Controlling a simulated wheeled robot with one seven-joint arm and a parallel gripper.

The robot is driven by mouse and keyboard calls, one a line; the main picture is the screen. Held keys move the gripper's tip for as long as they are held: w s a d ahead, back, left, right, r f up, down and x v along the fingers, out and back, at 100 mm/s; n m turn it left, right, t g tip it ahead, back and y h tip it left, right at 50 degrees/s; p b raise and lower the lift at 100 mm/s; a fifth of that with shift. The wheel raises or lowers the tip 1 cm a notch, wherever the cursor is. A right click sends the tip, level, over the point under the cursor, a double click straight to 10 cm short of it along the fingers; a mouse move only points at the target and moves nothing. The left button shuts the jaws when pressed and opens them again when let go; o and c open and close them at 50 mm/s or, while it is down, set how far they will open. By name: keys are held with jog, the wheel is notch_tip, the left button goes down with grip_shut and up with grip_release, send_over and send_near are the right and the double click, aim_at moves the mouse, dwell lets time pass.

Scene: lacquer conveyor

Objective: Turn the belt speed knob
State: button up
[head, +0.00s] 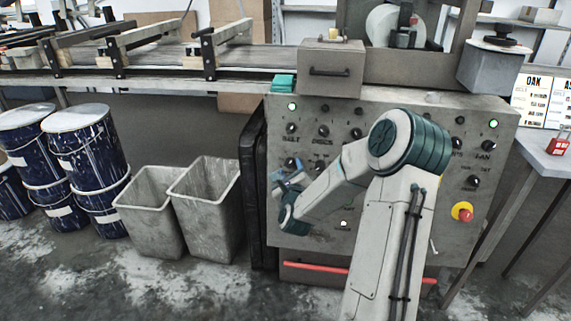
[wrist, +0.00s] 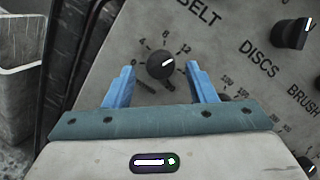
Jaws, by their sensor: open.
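The belt speed knob (wrist: 158,65) is a round dark knob with a white pointer line, below the word BELT in the wrist view. Numbers such as 4, 8 and 12 ring it, and its pointer slants up and right toward the 12 side. My gripper (wrist: 161,68) is open, with one blue finger left of the knob and one right of it. I see a gap on both sides and cannot tell the depth. In the head view my gripper (head: 287,184) is at the panel's left side, just below the BELT dial (head: 291,163).
The control panel (head: 395,105) carries several other knobs, including a DISCS switch (wrist: 291,34) close by. A red emergency button (head: 465,214) is at the right. Grey bins (head: 207,205) and blue drums (head: 88,160) stand left of the panel.

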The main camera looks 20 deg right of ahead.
jog(key=shift+w+d, duration=0.25)
jog(key=shift+w, duration=0.1)
jog(key=shift+c, duration=0.3)
jog(key=c, duration=0.9)
